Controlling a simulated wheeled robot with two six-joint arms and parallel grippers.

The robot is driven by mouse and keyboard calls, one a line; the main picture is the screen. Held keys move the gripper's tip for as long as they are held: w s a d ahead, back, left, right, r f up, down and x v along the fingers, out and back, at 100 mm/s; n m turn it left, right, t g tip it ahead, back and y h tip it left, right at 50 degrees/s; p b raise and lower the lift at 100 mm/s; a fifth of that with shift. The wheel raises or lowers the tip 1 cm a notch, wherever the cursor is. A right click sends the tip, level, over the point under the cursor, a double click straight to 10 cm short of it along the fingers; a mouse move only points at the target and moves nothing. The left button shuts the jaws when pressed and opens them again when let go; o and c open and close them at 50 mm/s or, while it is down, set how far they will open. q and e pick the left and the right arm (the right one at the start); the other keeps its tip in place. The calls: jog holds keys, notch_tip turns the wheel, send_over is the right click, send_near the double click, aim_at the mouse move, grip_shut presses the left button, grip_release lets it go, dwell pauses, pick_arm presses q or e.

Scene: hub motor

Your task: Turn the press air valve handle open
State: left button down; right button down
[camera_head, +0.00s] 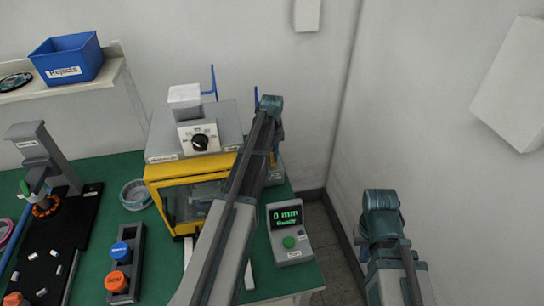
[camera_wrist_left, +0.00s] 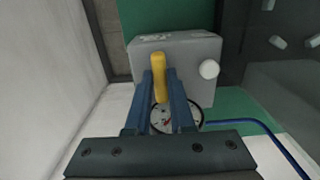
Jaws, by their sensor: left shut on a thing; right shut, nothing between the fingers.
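In the left wrist view a grey valve box (camera_wrist_left: 192,50) carries a yellow handle (camera_wrist_left: 159,72). My left gripper (camera_wrist_left: 161,82) has its two blue fingers on either side of the handle and is shut on it. The handle points roughly straight up the picture. A round gauge (camera_wrist_left: 163,120) shows between and below the fingers, partly covered by them. In the head view my left arm hides the gripper and the handle. My right arm shows at the lower right, but its gripper cannot be made out.
A white knob (camera_wrist_left: 209,69) sits beside the handle, and a blue hose (camera_wrist_left: 250,124) runs to the right. A yellow-framed press (camera_head: 163,172) stands left of my left arm. A display box (camera_head: 289,232) reading 0 mm stands near the green table's right edge. Walls are close on the right.

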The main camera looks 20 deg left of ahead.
aim_at(272, 158)
dwell(0.5)
pick_arm(q)
jog(key=c, duration=0.8)
grip_release()
jog(key=shift+r, duration=0.15)
notch_tip(272, 158, up, 14)
jog(key=p, duration=1.3)
jog(key=shift+f+p, duration=0.2)
jog(key=shift+p, duration=0.2)
jog(key=s+d+f+m+b, duration=0.2)
jog(key=s+d+m, duration=0.1)
jog(key=s+d, duration=0.5)
jog(key=s+d+f+m+b, duration=0.2)
jog(key=s+d+m, duration=0.2)
jog(key=s+d, duration=0.4)
jog(key=s+d+f+m+y+b, duration=0.1)
jog(key=s+d+f+m+b, duration=0.2)
jog(key=s+d, duration=0.6)
jog(key=shift+d+m, duration=0.6)
jog(key=shift+d, duration=0.45)
